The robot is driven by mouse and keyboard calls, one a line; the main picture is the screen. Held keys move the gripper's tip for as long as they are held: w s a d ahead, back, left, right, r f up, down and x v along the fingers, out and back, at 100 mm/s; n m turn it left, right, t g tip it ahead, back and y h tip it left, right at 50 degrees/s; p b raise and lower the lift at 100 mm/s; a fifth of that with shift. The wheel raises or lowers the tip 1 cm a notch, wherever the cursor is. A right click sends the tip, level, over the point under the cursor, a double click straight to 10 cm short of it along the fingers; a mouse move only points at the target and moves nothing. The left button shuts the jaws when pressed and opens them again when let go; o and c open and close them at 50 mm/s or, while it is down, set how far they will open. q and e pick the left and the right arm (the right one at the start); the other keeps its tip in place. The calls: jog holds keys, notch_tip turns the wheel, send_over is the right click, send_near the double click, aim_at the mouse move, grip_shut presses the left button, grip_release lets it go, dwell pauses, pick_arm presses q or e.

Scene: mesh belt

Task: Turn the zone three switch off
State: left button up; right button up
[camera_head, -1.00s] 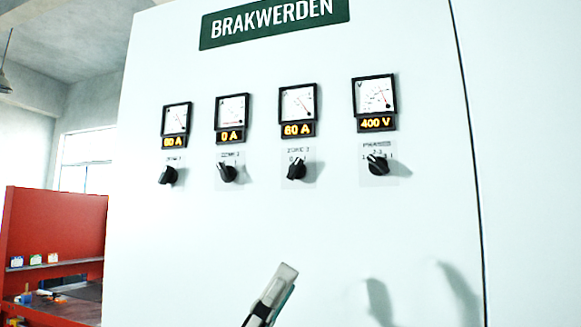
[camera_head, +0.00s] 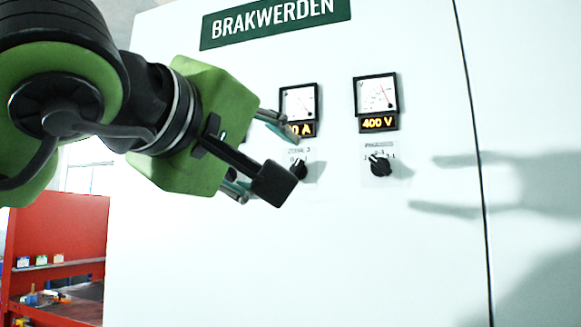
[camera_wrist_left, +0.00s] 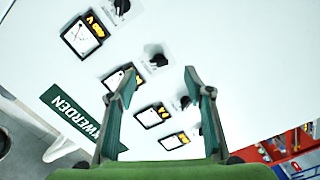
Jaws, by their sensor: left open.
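The zone three switch (camera_head: 299,167) is a black rotary knob on a small label plate on the white cabinet. It sits under an ammeter (camera_head: 298,104) whose display is partly covered. The black block on my left arm covers part of the knob, and its exact setting is hard to read. My left gripper (camera_head: 266,158) is open and empty in front of the cabinet, just left of the knob; its lower fingertip is hidden. In the left wrist view, the knob (camera_wrist_left: 158,60) appears between and beyond the open fingertips (camera_wrist_left: 160,72), apparently not touched. My right gripper is not in view.
Right of it is another knob (camera_head: 380,164) under the 400 V meter (camera_head: 377,97). The zone two (camera_wrist_left: 186,102) and zone one (camera_wrist_left: 203,130) knobs show in the wrist view near one finger. A red shelf unit (camera_head: 62,235) stands at left. The lower cabinet face is clear.

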pick_arm(q)
jog(key=a+r, duration=0.1)
jog(key=a, duration=0.1)
jog(key=y+p, duration=0.1)
jog(key=p, duration=0.6)
send_near(294, 169)
jog(key=shift+t, duration=0.4)
jog(key=x, duration=0.6)
jog(key=shift+w+d+f, duration=0.1)
jog(key=shift+w+f, duration=0.05)
jog(key=shift+w, duration=0.15)
jog(key=shift+x, duration=0.8)
jog(key=shift+f, duration=0.15)
jog(key=shift+c, duration=0.3)
jog(key=shift+s, duration=0.1)
jog(key=c, duration=1)
